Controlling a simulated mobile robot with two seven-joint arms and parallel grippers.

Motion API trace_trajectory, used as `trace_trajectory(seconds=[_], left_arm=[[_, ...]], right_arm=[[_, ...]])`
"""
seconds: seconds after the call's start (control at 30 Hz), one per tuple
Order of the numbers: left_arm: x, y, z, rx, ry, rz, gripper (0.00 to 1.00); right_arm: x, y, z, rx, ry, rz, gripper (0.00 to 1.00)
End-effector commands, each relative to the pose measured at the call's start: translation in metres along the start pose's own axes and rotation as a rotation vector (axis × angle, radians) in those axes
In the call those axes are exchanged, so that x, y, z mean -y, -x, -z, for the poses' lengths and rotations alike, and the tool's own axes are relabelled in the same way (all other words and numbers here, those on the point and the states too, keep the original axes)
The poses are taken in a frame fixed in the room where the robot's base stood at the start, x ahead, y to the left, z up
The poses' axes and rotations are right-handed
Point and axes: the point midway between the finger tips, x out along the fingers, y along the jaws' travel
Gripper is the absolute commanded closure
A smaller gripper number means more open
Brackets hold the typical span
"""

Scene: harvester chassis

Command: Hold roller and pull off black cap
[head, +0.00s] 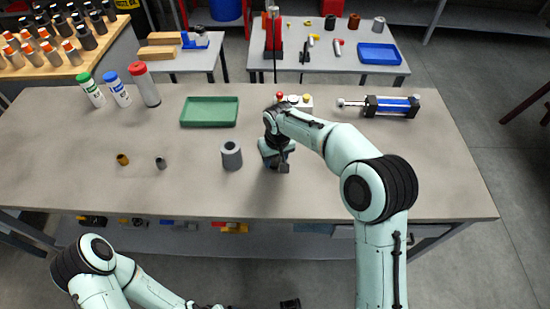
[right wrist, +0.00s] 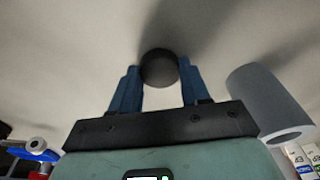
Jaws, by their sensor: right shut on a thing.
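My right gripper (head: 277,165) is low over the middle of the table, just right of a grey cylinder. In the right wrist view its two blue fingers (right wrist: 158,88) are shut on a dark round piece, which looks like the black cap (right wrist: 159,68). The grey cylinder (head: 231,156), which may be the roller, stands upright on the table with a dark hole in its top. It also shows in the right wrist view (right wrist: 268,103), apart from the fingers. My left gripper (head: 290,303) is barely in view at the bottom edge, and its fingers cannot be made out.
A green tray (head: 209,124) lies behind the grey cylinder. A small brown ring (head: 122,159) and a dark ring (head: 160,163) stand at left. Three capped bottles (head: 145,84) stand at back left. A blue-and-black cylinder (head: 390,106) lies at back right. The front right tabletop is clear.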

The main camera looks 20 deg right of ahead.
Motion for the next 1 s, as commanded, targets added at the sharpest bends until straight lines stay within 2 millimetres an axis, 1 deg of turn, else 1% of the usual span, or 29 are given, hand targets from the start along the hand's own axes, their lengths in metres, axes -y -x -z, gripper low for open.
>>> trace_trajectory(seconds=[0.2,0.33,0.37,0.4,0.43,0.77,0.87,0.97,1.0], left_arm=[[0.0,0.0,0.0,0.0,0.0,0.0,0.04],[0.001,-0.002,0.0,0.001,0.0,0.0,0.04],[0.001,-0.002,0.0,0.001,0.0,0.0,0.04],[0.001,-0.001,0.0,0.0,0.0,0.0,0.04],[0.001,-0.001,0.0,0.0,0.0,0.0,0.04],[0.0,0.0,0.0,0.0,0.0,0.0,0.04],[-0.001,0.001,0.0,0.0,0.0,0.0,0.04],[-0.001,0.003,0.001,-0.001,0.0,0.0,0.04],[-0.001,0.003,0.001,-0.001,-0.001,0.0,0.04]], right_arm=[[0.0,0.0,0.0,-0.001,0.0,0.0,0.91],[0.0,-0.003,-0.001,0.0,0.0,0.0,0.91],[0.0,-0.003,-0.001,0.0,0.0,0.0,0.48],[0.0,-0.003,0.0,0.0,0.0,0.0,0.35],[0.0,-0.003,0.0,0.0,0.0,0.0,0.29],[0.0,0.001,0.0,-0.001,0.0,0.001,0.29],[0.0,0.01,0.001,-0.004,0.0,0.001,0.29],[0.001,0.028,0.002,-0.006,0.0,0.002,0.29],[0.0,0.037,0.001,-0.005,0.0,0.002,0.29]])
